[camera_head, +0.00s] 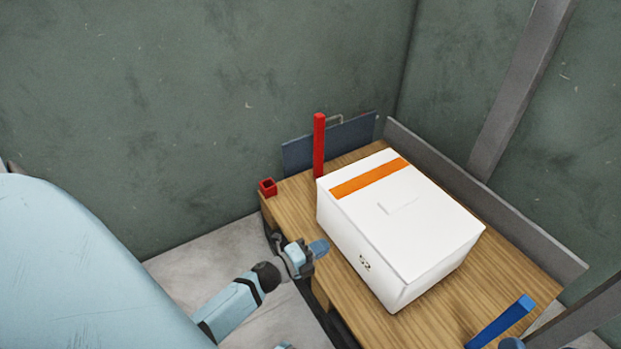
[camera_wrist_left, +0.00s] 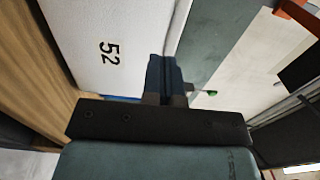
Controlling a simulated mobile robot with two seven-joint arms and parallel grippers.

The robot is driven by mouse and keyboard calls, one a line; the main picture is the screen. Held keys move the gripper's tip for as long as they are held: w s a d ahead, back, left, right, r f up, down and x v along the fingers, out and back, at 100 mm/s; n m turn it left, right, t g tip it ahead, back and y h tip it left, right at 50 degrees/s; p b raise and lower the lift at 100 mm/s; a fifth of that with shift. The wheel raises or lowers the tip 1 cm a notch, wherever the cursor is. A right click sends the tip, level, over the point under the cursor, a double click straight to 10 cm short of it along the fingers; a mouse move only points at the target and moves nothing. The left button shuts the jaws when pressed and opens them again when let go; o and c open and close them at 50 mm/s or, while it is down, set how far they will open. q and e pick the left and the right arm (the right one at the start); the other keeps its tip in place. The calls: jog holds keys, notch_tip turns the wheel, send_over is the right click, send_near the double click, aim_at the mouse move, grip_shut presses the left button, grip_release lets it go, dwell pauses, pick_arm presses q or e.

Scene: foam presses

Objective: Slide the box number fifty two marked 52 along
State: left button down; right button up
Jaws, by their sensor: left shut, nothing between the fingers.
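The white box (camera_head: 420,235) with an orange stripe sits on the wooden table, and the number 52 shows on its near side. In the left wrist view the white box (camera_wrist_left: 85,35) fills the upper left, with the 52 sideways on its face. My left gripper (camera_head: 320,247) is shut and empty, just left of the box's near side. Its shut fingers (camera_wrist_left: 165,75) show close in front of the box; whether they touch it I cannot tell. My right gripper is not clearly in view.
The wooden table (camera_head: 290,205) carries a red post (camera_head: 319,145), a small red square piece (camera_head: 268,187) and a blue bar (camera_head: 502,320) at the front right. A grey rail (camera_head: 480,195) runs along the table's far right edge. Green walls stand behind.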

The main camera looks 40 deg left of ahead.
aim_at(353, 231)
pick_arm(q)
jog(key=b+x, duration=0.2)
jog(key=x, duration=0.6)
pick_arm(e)
jog(key=shift+g, duration=0.9)
notch_tip(353, 231, down, 4)
jog(key=shift+w+a, duration=0.1)
jog(key=shift+a, duration=0.05)
